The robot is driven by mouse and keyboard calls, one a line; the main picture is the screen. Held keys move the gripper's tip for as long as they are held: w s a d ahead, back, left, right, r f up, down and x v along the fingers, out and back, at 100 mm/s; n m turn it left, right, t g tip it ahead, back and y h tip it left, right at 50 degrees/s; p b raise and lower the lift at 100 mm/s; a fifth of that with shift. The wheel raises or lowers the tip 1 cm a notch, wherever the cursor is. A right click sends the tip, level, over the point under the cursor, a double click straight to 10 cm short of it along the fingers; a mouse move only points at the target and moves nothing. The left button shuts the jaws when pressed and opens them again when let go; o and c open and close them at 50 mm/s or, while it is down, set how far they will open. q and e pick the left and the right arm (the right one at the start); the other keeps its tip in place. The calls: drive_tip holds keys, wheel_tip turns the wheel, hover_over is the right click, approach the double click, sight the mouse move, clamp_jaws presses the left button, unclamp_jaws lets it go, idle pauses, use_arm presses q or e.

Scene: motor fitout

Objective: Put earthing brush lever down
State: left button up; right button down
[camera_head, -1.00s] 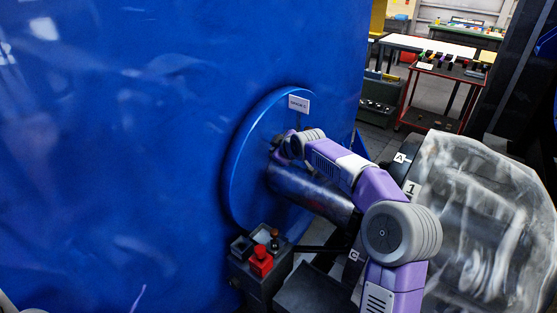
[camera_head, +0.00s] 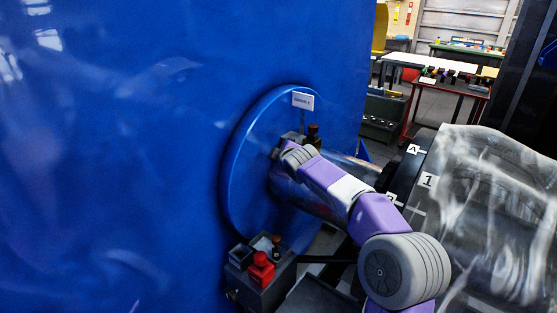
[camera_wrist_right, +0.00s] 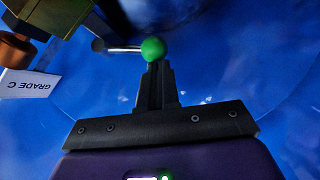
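The lever's green ball knob (camera_wrist_right: 153,48) shows in the right wrist view, with a thin rod running left from it to a rounded metal end. My right gripper (camera_wrist_right: 156,72) has its fingers close together, tips right at the knob. The knob appears at the tips rather than between them; I cannot tell whether they touch. In the head view my right arm reaches to the round blue end cover (camera_head: 238,165), and its wrist hides the gripper and lever. My left gripper is not in view.
A "GRADE C" label (camera_wrist_right: 27,84) and a brown cylinder (camera_wrist_right: 15,48) sit left of the knob. A grey box with a red part (camera_head: 262,270) stands below the cover. A clear-sheeted machine (camera_head: 490,200) is at right. Benches stand behind.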

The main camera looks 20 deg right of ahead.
drive_tip(key=shift+f, duration=0.15)
drive_tip(key=a+r+v, duration=0.1)
drive_tip(key=a+v, duration=0.1)
drive_tip(key=v, duration=1.1)
drive_tip(key=shift+w+a, duration=0.35)
drive_tip(key=shift+w, duration=0.05)
